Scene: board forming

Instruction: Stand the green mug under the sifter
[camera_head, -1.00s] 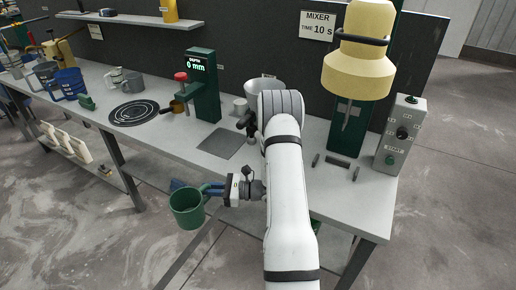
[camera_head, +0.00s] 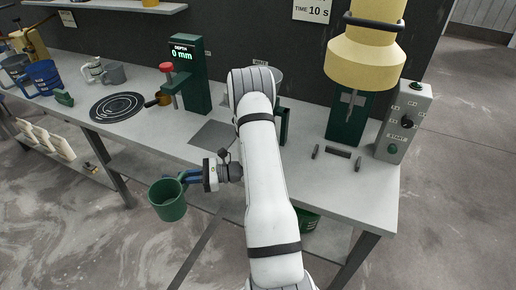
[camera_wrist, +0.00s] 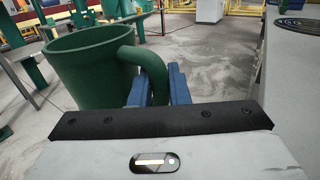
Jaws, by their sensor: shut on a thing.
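The green mug (camera_head: 167,200) hangs upright in the air in front of the bench's front edge. My gripper (camera_head: 186,177) is shut on its handle, to the right of the mug's body. In the wrist view the green mug (camera_wrist: 92,72) fills the upper left. Its handle runs between the blue fingers of my gripper (camera_wrist: 158,88). The mug's inside is only partly visible. I cannot make out a sifter for certain in these views.
The bench (camera_head: 140,128) runs across the view. On it are a black ringed disc (camera_head: 117,107), a green depth stand (camera_head: 190,75), a grey plate (camera_head: 213,136), a yellow mixer (camera_head: 365,60) and a control box (camera_head: 405,122). My arm hides part of the bench's middle.

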